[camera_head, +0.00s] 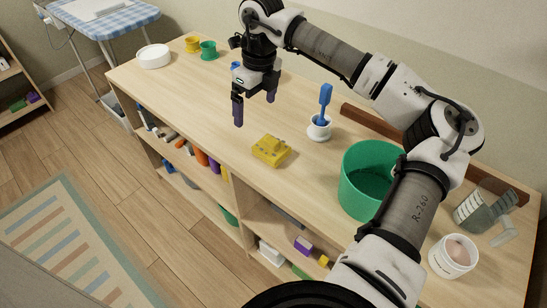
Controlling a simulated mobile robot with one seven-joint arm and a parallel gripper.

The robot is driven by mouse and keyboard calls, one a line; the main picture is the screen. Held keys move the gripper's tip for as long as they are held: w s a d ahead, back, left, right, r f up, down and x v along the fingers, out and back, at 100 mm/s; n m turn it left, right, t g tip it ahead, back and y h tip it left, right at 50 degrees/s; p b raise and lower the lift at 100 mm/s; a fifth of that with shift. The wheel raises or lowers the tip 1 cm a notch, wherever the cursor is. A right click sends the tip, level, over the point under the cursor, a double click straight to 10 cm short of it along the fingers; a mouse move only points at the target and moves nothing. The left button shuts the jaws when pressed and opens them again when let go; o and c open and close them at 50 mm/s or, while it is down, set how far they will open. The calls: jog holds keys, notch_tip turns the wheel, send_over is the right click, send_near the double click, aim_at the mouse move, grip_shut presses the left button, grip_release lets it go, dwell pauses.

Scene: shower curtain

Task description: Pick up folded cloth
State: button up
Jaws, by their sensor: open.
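No item is plainly a folded cloth. A small yellow block-like item (271,151) lies on the wooden shelf top (190,95), near its front edge; I cannot tell whether it is cloth. My gripper (254,110) is open and empty, pointing down above the shelf top. In the picture it is above and slightly left of the yellow item, apart from it. The surface between the fingers looks bare.
A blue brush in a white holder (319,130), a green bucket (368,180), a white jar (453,256) and a clear pitcher (478,207) stand to the right. Green (208,50) and yellow (193,44) cups and a white round dish (153,57) stand far left.

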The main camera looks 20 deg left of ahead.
jog(key=w+d+h, duration=0.1)
jog(key=w+d, duration=0.1)
jog(key=d, duration=0.2)
jog(key=p, duration=0.1)
send_over(272, 140)
jog(key=shift+m+t, duration=0.3)
jog(key=shift+m, duration=0.1)
notch_tip(272, 140, down, 8)
jog(key=shift+s+d+r, duration=0.1)
jog(key=shift+r, duration=0.1)
jog(key=shift+f+p, duration=1)
jog(key=shift+f, duration=2.15)
jog(key=c, duration=1.2)
jog(key=shift+o, duration=0.2)
jog(key=shift+w+r, duration=0.1)
jog(key=shift+w, duration=0.1)
